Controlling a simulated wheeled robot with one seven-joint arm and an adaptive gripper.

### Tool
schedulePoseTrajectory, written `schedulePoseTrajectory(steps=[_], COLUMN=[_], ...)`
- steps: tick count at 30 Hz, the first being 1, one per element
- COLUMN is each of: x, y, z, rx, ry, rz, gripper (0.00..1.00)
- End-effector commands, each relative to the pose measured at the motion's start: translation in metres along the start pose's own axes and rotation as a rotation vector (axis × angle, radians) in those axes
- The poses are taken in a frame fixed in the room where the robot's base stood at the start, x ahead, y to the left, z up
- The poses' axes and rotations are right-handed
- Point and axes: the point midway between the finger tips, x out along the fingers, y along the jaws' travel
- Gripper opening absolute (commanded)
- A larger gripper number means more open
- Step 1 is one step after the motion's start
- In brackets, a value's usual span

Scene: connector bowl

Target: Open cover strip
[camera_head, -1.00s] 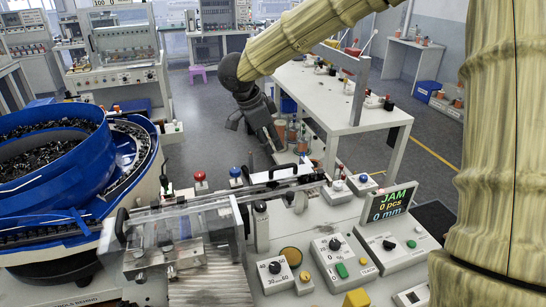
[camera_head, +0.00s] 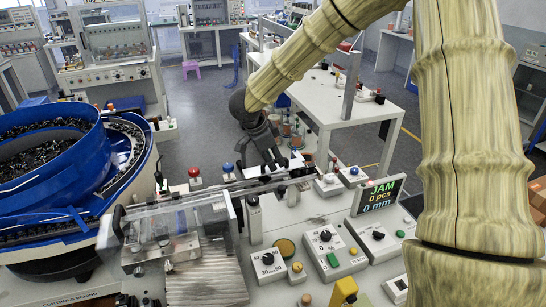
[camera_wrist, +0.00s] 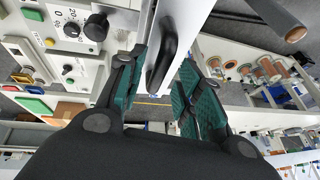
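The cover strip (camera_head: 240,184) is a long narrow piece along the track at the back of the white machine. In the wrist view its pale edge (camera_wrist: 146,22) runs down from the top, with a black bar handle (camera_wrist: 164,62) on it. My gripper (camera_head: 279,168) is low over the strip and hides the handle in the head view. In the wrist view my gripper (camera_wrist: 158,88) is open. Its green-padded fingers stand on either side of the handle, with gaps visible; I see no firm contact.
A clear guard (camera_head: 178,219) covers the front track. A blue bowl feeder (camera_head: 62,180) stands left. Knob boxes (camera_head: 335,252) and a display (camera_head: 380,196) reading JAM, 0 pcs, 0 mm are at right. Red (camera_head: 194,173) and blue (camera_head: 228,168) buttons stand behind the strip.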

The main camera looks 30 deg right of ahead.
Motion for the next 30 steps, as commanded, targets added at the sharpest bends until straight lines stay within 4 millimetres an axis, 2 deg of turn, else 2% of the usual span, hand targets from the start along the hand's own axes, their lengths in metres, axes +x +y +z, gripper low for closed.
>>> schedulePoseTrajectory(steps=[3,9,18,30], x=[-0.001,-0.001,-0.001,-0.008], y=[0.0,0.0,-0.001,-0.011], z=[0.0,0.0,0.001,0.014], rx=[0.0,0.0,-0.002,-0.018], ry=[0.0,0.0,-0.001,-0.003], rz=[0.0,0.0,0.0,-0.008], gripper=[0.35,0.0,0.0,0.0])
